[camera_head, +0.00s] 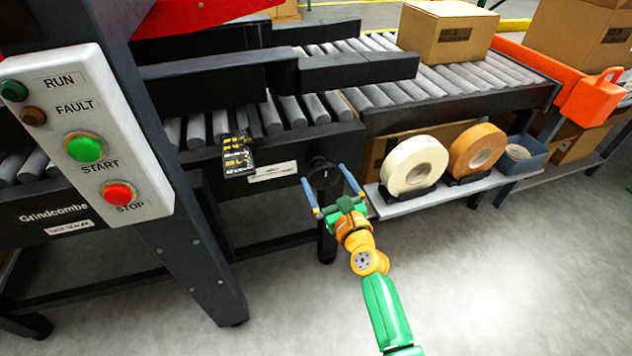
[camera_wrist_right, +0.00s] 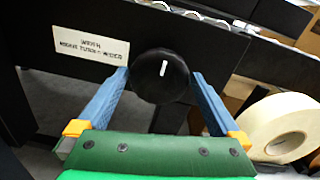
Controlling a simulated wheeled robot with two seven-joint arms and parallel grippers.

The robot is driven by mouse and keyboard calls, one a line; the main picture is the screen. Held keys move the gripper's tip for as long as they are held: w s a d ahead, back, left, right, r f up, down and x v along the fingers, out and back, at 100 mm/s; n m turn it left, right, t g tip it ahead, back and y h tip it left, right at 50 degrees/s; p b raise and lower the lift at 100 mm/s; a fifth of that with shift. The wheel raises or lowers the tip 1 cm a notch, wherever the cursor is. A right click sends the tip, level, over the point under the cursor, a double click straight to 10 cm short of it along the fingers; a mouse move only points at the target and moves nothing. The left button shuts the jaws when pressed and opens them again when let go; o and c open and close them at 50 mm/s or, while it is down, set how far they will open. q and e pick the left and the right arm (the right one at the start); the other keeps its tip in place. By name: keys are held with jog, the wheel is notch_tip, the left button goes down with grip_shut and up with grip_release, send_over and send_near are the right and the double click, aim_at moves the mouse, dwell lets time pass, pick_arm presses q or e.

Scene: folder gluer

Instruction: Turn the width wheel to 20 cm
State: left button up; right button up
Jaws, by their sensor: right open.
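The width wheel (camera_head: 322,173) is a round black knob on the front of the conveyor frame. In the right wrist view the wheel (camera_wrist_right: 159,76) faces me with a white mark near its middle, close to upright. My right gripper (camera_head: 330,196) is open, with its blue fingers on either side of the wheel; I cannot tell whether they touch it. A white label (camera_wrist_right: 91,42) reading WIDTH is left of the wheel. A black and yellow scale plate (camera_head: 238,157) sits further left in the head view; its reading is too small to tell. My left gripper is not in view.
A control box (camera_head: 92,135) with START and STOP buttons stands at the left. Cream (camera_head: 414,165) and orange (camera_head: 478,151) tape rolls sit on a low shelf right of the wheel. A cardboard box (camera_head: 447,32) is on the rollers. The floor in front is clear.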

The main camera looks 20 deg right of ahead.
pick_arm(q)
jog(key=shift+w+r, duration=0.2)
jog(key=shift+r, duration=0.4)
pick_arm(e)
jog(key=shift+w, duration=0.85)
jog(key=c, duration=1.1)
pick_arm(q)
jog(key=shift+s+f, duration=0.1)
pick_arm(e)
jog(key=shift+n, duration=0.4)
